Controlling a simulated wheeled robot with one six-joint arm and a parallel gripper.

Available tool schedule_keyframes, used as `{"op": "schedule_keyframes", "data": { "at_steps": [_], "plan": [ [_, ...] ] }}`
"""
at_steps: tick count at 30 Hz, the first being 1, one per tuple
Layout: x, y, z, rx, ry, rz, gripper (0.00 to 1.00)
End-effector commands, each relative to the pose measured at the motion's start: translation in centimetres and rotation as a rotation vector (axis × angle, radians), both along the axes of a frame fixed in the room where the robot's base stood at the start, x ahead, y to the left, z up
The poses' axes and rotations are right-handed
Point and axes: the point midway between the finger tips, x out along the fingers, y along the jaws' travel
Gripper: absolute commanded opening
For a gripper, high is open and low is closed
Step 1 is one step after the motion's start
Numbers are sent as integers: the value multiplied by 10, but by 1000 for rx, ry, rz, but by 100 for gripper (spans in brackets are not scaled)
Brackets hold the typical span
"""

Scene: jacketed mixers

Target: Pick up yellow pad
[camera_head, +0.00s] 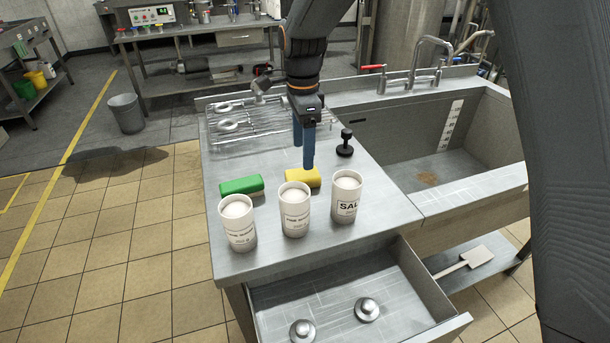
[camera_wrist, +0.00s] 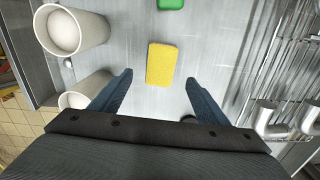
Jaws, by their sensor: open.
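The yellow pad (camera_head: 301,178) lies flat on the steel counter, behind the white canisters. In the wrist view the yellow pad (camera_wrist: 160,64) is an upright rectangle, ahead of and between my two fingers. My gripper (camera_head: 304,160) points down above the counter, close to the yellow pad in the head view. In the wrist view my gripper (camera_wrist: 160,85) has its blue fingers wide apart with nothing between them. The exact height of the fingertips above the pad is hard to tell.
A green pad (camera_head: 241,186) lies left of the yellow one. White canisters (camera_head: 239,222), (camera_head: 295,209), (camera_head: 346,197) stand along the front edge. A black knobbed item (camera_head: 345,143) stands to the right. A wire rack (camera_head: 258,118) lies behind; a sink (camera_head: 425,150) is right. The drawer (camera_head: 350,300) below is open.

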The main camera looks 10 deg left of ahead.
Motion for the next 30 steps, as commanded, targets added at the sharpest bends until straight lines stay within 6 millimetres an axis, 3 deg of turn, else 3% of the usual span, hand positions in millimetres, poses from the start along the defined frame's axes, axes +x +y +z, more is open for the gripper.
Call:
{"op": "schedule_keyframes", "data": {
  "at_steps": [21, 29, 30],
  "plan": [
    [1, -1, -75, 0, 1, -12, 69],
    [1, 0, -78, 0, -1, -10, 69],
    [1, 0, -78, 0, -1, -10, 64]
  ]
}}
